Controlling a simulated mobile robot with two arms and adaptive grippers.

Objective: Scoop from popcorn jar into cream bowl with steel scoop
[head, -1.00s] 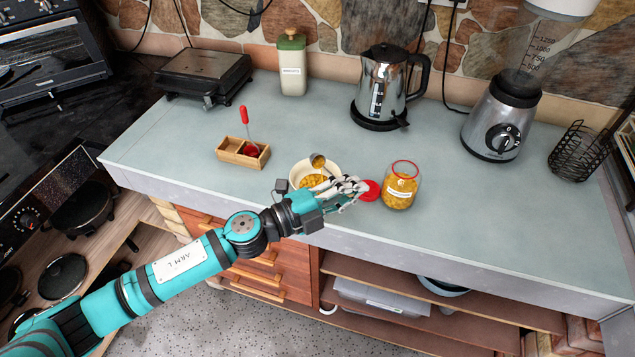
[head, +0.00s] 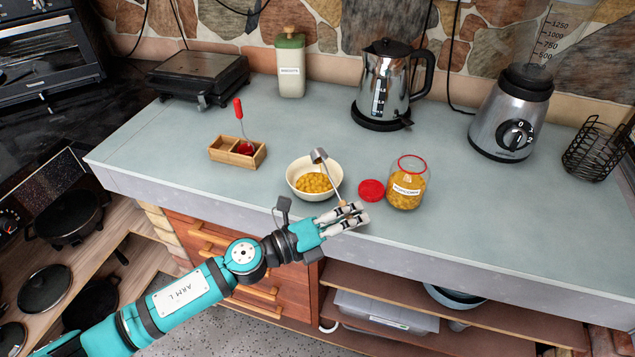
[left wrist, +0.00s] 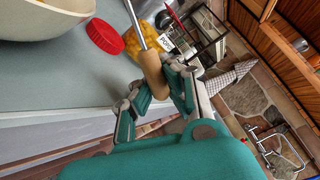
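My left gripper (head: 345,218) is shut on the wooden handle of the steel scoop (head: 319,156), at the counter's front edge. The handle (left wrist: 153,72) runs between the fingers in the left wrist view. The scoop's cup is raised over the far part of the cream bowl (head: 293,184) and looks tipped; its inside is hidden. Yellow popcorn kernels (head: 314,183) lie in the bowl. The popcorn jar (head: 407,184), open with a red rim and holding kernels, stands right of the bowl. My right gripper is not in view.
A red lid (head: 371,190) lies between bowl and jar. A wooden box (head: 231,152) with a red-handled tool stands left. A kettle (head: 388,85), a canister (head: 291,65), a blender (head: 509,115) and a wire basket (head: 591,152) stand farther back or right.

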